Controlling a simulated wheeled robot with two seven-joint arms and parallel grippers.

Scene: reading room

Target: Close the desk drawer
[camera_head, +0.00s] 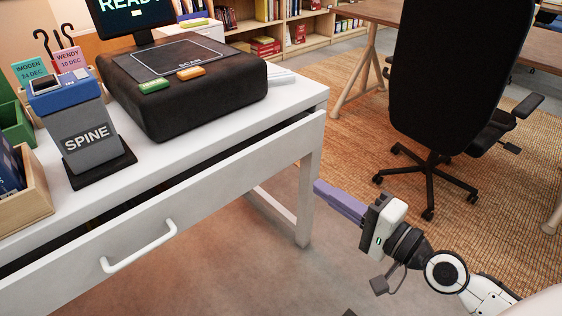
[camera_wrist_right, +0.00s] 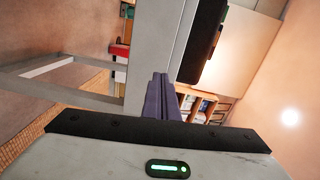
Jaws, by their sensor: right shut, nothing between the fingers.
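The desk drawer (camera_head: 215,195) is a white front with a white bar handle (camera_head: 139,247). It stands open, with a dark gap between its front and the white desk top (camera_head: 190,158). My right gripper (camera_head: 325,190) is shut and empty, its purple fingers pointing left toward the drawer's right end, apart from the handle. In the right wrist view the shut purple fingers (camera_wrist_right: 163,100) lie in front of a pale desk part. Whether they touch it I cannot tell. My left gripper is in neither view.
On the desk stand a black scanner box (camera_head: 185,90), a grey and blue SPINE device (camera_head: 75,120) and a wooden tray (camera_head: 30,195). A black office chair (camera_head: 450,70) stands at the right. The floor below my right gripper is clear.

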